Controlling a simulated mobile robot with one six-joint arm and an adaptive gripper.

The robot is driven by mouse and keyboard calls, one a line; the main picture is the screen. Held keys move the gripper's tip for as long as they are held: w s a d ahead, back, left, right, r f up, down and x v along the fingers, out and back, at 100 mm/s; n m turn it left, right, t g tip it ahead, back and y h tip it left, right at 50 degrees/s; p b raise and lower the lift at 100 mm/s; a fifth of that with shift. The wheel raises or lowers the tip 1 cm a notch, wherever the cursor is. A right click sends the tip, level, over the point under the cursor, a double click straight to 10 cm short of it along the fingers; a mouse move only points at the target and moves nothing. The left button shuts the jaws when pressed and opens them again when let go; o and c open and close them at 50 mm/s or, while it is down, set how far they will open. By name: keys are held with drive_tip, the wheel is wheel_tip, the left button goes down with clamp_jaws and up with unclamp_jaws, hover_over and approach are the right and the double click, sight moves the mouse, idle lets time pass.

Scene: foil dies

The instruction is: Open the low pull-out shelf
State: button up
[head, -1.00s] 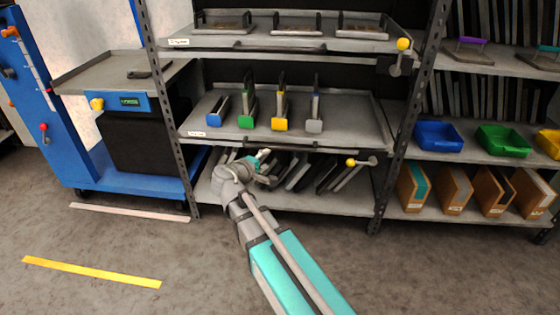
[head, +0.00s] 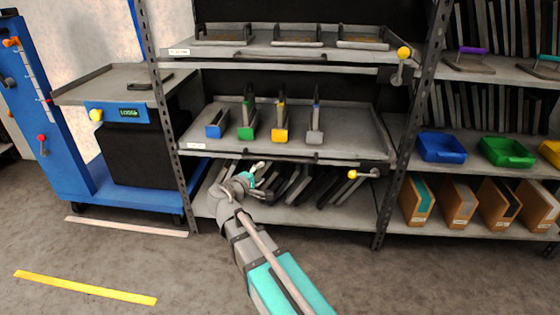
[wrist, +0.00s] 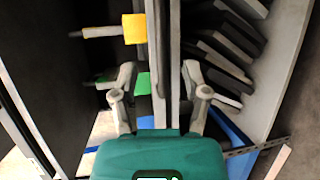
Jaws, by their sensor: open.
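The low pull-out shelf (head: 350,137) is a grey tray bearing blue, green, yellow and grey holders, below a similar upper tray. A dark handle bar (head: 312,158) runs along its front edge. A lever with a yellow knob (head: 352,174) sits at its lower right. My gripper (head: 257,171) is open at the front edge, left of centre. In the wrist view, my open gripper (wrist: 159,72) has its fingers on either side of the shelf's front edge strip (wrist: 158,40). Gaps show beside the strip; I cannot tell whether either finger touches it.
The upper pull-out shelf (head: 280,52) has its own yellow-knobbed lever (head: 403,54). Dark plates (head: 300,188) lean on the bottom level. A blue cart (head: 135,205) stands left. A rack with a blue bin (head: 441,148) and a green bin (head: 507,152) stands right. The front floor is clear.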

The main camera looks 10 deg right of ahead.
sight(279, 160)
drive_tip(key=b+x, duration=0.2)
drive_tip(key=x, duration=1.1)
clamp_jaws()
drive_tip(key=shift+d, duration=0.1)
